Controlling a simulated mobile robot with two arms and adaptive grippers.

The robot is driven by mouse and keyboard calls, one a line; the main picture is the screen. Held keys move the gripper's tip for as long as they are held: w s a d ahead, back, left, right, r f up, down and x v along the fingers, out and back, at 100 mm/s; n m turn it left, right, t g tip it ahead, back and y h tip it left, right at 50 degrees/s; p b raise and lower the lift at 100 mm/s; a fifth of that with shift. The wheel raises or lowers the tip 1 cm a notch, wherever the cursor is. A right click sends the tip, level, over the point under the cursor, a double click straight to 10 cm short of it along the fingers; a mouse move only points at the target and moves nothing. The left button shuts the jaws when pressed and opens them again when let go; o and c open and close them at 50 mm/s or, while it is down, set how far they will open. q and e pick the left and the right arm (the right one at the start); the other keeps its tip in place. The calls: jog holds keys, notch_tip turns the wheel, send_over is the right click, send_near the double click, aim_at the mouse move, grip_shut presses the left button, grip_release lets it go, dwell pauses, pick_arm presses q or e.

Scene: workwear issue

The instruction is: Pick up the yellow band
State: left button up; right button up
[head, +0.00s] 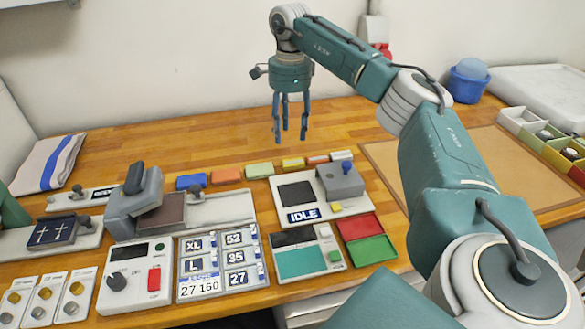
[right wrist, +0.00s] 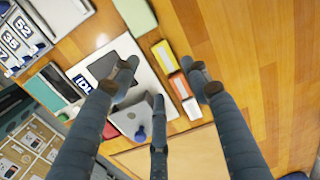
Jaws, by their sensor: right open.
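The yellow band (head: 293,163) is a small block-like piece lying on the wooden bench in a row of coloured pieces, behind the IDLE device. In the right wrist view the yellow band (right wrist: 163,53) shows in full between two of my fingers, toward the top. My right gripper (head: 290,136) hangs above the bench, fingers pointing down, open and empty; its three fingers also frame the right wrist view (right wrist: 164,76). It is above the row and apart from the band. My left gripper is not in view.
A yellow-green piece (head: 260,170) lies left of the band, an orange-red one (head: 318,159) and a white one (head: 340,155) right of it. The IDLE device (head: 302,215) with its grey block (head: 340,181) stands in front. Free wood lies behind the row.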

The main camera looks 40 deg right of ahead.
send_over(294, 164)
notch_tip(294, 164, down, 5)
jog(key=shift+f+p, duration=0.1)
jog(key=shift+p, duration=0.2)
notch_tip(294, 164, down, 5)
jog(key=shift+r+p, duration=0.1)
jog(key=shift+p, duration=0.65)
jog(key=shift+f, duration=0.35)
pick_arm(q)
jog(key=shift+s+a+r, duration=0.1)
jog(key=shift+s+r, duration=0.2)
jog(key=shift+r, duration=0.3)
pick_arm(e)
jog(key=shift+r, duration=0.1)
jog(key=c, duration=0.6)
